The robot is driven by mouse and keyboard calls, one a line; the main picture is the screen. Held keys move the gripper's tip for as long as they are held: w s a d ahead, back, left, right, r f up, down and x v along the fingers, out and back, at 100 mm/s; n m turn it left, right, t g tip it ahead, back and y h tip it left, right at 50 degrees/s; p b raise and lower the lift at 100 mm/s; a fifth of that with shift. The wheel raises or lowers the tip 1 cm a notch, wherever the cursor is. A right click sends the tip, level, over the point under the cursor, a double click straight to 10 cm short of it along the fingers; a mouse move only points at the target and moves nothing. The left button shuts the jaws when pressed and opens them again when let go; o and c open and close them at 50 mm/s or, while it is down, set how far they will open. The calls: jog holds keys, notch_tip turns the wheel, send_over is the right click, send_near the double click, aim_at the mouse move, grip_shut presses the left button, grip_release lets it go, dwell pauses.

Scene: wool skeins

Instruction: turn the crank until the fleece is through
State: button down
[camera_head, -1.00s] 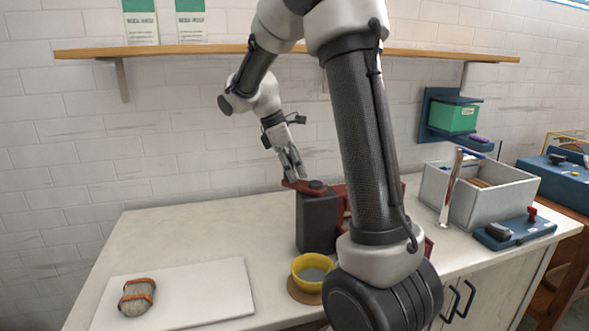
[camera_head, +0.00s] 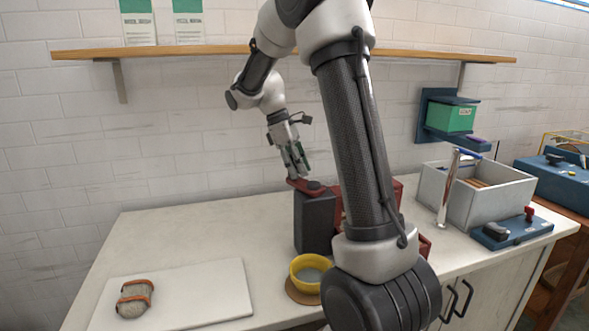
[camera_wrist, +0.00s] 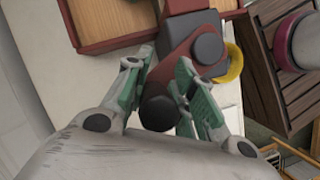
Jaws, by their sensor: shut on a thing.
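The crank (camera_head: 303,187) is a red arm with a dark hub, on top of a dark grey box-shaped housing (camera_head: 315,223). My gripper (camera_head: 295,178) reaches down from above at the crank's left end. In the wrist view, the fingers with green pads (camera_wrist: 160,84) are on both sides of the crank's dark round knob (camera_wrist: 158,112), shut on it. The red crank arm runs from the knob to the dark hub (camera_wrist: 208,47). Red parts of the machine (camera_head: 398,190) show behind my arm, which hides much of it. No fleece can be made out in the machine.
A yellow bowl (camera_head: 296,274) stands in front of the housing. A grey bundle with orange bands (camera_head: 135,299) lies on a white board (camera_head: 205,290) at left. A grey box (camera_head: 480,205) and a blue device (camera_head: 511,232) stand at right. The back-left counter is clear.

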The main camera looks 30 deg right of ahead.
jog(key=s+d+m+y, duration=0.2)
jog(key=m, duration=0.4)
jog(key=s+d+m+y, duration=0.2)
jog(key=s+d+m, duration=0.1)
jog(key=m, duration=0.3)
jog(key=s+d+m+y, duration=0.2)
jog(key=m, duration=0.4)
jog(key=shift+s+d, duration=0.2)
jog(key=m, duration=0.1)
jog(key=s+m+t, duration=0.1)
jog(key=shift+s+a+m+y, duration=0.15)
jog(key=shift+s+m+y, duration=0.15)
jog(key=shift+m+y, duration=0.1)
jog(key=shift+s+a+m+t, duration=0.25)
jog(key=shift+s+m, duration=0.2)
jog(key=shift+m, duration=0.4)
jog(key=shift+s+a+m+t, duration=0.15)
jog(key=shift+s+m+t, duration=0.25)
jog(key=shift+m, duration=0.45)
jog(key=shift+s+y, duration=0.1)
jog(key=shift+y, duration=0.2)
jog(key=c, duration=1.2)
grip_release()
